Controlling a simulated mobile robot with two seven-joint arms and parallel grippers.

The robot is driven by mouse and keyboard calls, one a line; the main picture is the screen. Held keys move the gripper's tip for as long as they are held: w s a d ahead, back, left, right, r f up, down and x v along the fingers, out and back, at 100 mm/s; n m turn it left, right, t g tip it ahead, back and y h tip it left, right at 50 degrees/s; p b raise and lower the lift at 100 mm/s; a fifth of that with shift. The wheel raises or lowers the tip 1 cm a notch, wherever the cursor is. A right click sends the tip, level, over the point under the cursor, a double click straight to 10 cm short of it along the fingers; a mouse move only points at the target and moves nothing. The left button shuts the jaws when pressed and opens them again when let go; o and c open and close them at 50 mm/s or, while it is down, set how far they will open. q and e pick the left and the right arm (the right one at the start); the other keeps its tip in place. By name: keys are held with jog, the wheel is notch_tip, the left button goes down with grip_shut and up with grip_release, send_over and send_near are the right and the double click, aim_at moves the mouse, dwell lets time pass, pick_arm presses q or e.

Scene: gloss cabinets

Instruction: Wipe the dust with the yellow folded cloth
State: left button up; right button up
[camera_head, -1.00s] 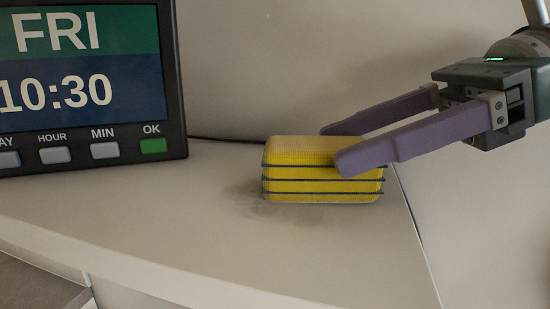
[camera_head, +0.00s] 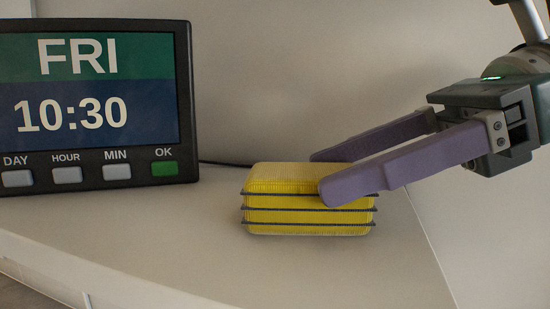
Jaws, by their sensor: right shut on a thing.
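The yellow folded cloth (camera_head: 300,212), a block with dark stripes along its side, rests on the pale counter top (camera_head: 170,245). My right gripper (camera_head: 335,172) comes in from the right and is shut on the cloth, one purple finger on the near side and one on the far side. No dust patch shows clearly on the counter now; whatever lies under the cloth is hidden. My left gripper is not in view.
A digital clock (camera_head: 95,110) reading FRI 10:30 stands on the counter to the left of the cloth. A dark cable (camera_head: 222,163) runs behind the cloth. The counter's front edge is at lower left. The counter between clock and front edge is clear.

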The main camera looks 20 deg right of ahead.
jog(key=shift+s+a+f+b, duration=0.1)
jog(key=shift+s+a+b, duration=0.25)
jog(key=shift+s+a, duration=0.35)
jog(key=shift+s+a+f+b, duration=0.1)
jog(key=shift+s+a+b, duration=0.25)
jog(key=shift+s, duration=0.55)
jog(key=shift+w+a+r+p, duration=0.2)
jog(key=shift+a+r+p, duration=0.05)
jog(key=shift+a+p, duration=0.2)
jog(key=shift+w+a, duration=0.25)
jog(key=shift+a, duration=0.1)
jog(key=shift+w+d+f+b, duration=0.25)
jog(key=shift+w+d+b, duration=0.35)
jog(key=shift+w, duration=0.2)
jog(key=shift+w+d+b, duration=0.35)
jog(key=shift+w+d, duration=0.3)
jog(key=shift+w, duration=0.3)
jog(key=shift+w+d, duration=0.8)
jog(key=shift+w, duration=0.35)
